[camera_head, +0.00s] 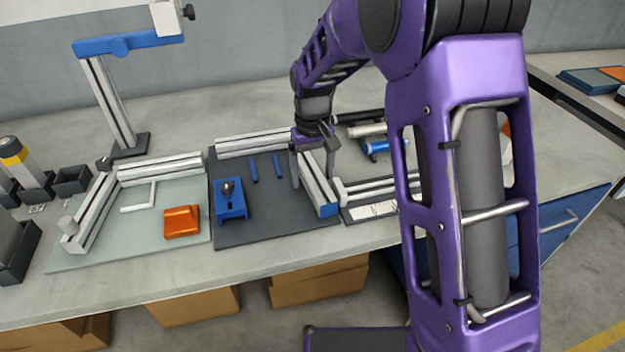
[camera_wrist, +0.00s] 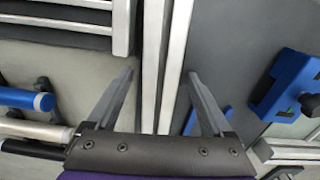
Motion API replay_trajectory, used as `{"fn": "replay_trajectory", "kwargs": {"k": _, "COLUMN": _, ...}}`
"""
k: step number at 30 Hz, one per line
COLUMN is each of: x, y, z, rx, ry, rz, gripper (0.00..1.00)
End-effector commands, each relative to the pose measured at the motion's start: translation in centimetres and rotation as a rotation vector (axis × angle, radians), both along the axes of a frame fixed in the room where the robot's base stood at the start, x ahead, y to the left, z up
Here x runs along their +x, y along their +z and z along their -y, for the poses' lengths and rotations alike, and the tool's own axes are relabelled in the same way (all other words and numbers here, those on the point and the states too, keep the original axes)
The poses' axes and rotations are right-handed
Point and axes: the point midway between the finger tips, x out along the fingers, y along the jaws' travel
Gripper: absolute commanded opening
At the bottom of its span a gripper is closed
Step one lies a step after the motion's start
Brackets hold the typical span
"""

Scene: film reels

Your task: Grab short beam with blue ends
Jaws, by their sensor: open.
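The short beam with blue ends (camera_head: 316,189) is a grooved silver profile lying on the dark mat (camera_head: 285,230), with a blue cap at its near end. Its far end is hidden behind my gripper. My gripper (camera_head: 313,172) points down over the beam, with one finger on each side. In the wrist view, the beam (camera_wrist: 155,60) runs up the picture between the open fingers of my gripper (camera_wrist: 160,78). A gap shows on both sides, and nothing is clamped. The blue ends are not seen in the wrist view.
A blue block (camera_head: 232,204) and thin blue strips (camera_head: 252,168) lie left of the beam. Another silver beam (camera_head: 250,143) lies behind. Rails (camera_head: 375,188) and a blue cylinder (camera_head: 385,147) lie to the right. An orange block (camera_head: 181,221) sits on the green mat (camera_head: 130,250).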

Motion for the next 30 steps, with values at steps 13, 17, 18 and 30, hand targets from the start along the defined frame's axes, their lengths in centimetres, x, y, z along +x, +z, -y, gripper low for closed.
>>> {"fn": "replay_trajectory", "kwargs": {"k": 13, "x": -0.01, "y": 0.04, "z": -0.02, "rx": 0.000, "ry": 0.000, "rz": 0.000, "gripper": 0.40}}
{"fn": "replay_trajectory", "kwargs": {"k": 17, "x": -0.01, "y": 0.05, "z": -0.02, "rx": 0.000, "ry": 0.000, "rz": 0.000, "gripper": 0.17}}
{"fn": "replay_trajectory", "kwargs": {"k": 18, "x": -0.01, "y": 0.05, "z": -0.02, "rx": 0.000, "ry": 0.000, "rz": 0.000, "gripper": 0.09}}
{"fn": "replay_trajectory", "kwargs": {"k": 30, "x": 0.03, "y": 0.15, "z": -0.02, "rx": 0.001, "ry": 0.000, "rz": 0.002, "gripper": 0.00}}
